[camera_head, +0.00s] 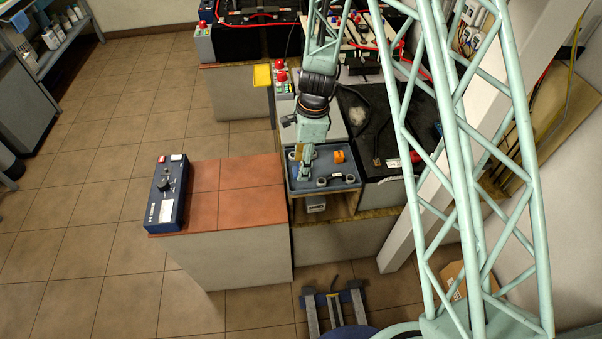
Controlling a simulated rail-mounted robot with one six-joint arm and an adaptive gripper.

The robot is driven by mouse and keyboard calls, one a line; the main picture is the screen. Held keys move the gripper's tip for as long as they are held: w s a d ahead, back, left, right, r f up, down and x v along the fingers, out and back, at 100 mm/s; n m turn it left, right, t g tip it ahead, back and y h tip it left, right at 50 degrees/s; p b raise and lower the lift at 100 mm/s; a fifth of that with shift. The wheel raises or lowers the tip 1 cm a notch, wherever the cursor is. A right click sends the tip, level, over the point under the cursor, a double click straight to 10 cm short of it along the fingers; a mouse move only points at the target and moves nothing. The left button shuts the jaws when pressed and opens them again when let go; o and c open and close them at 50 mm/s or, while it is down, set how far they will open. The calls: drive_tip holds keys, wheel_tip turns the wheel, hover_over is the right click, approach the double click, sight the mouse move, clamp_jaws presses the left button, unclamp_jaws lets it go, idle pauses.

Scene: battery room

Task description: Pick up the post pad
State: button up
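My gripper (304,172) points down into a blue-grey tray (342,187) at the front of the workbench. It is too small and steep in this view to tell whether its fingers are open or shut. A small yellow-orange piece (298,153) shows beside the gripper; I cannot tell whether it is part of it or a loose thing. An orange piece (339,156) lies in the tray to the right, apart from the gripper. Several small dark and grey round pieces (322,182) lie along the tray's front. I cannot tell which piece is the post pad.
A terracotta-topped block (235,190) with a blue control box (166,193) stands left of the tray. A black mat (373,122) with cables lies behind right. Batteries (258,40) and a red-buttoned box (283,80) stand further back. The tiled floor at left is clear.

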drive_tip(key=shift+a+f, duration=0.1)
drive_tip(key=shift+f, duration=0.75)
drive_tip(key=shift+c, duration=0.4)
drive_tip(key=c, duration=0.7)
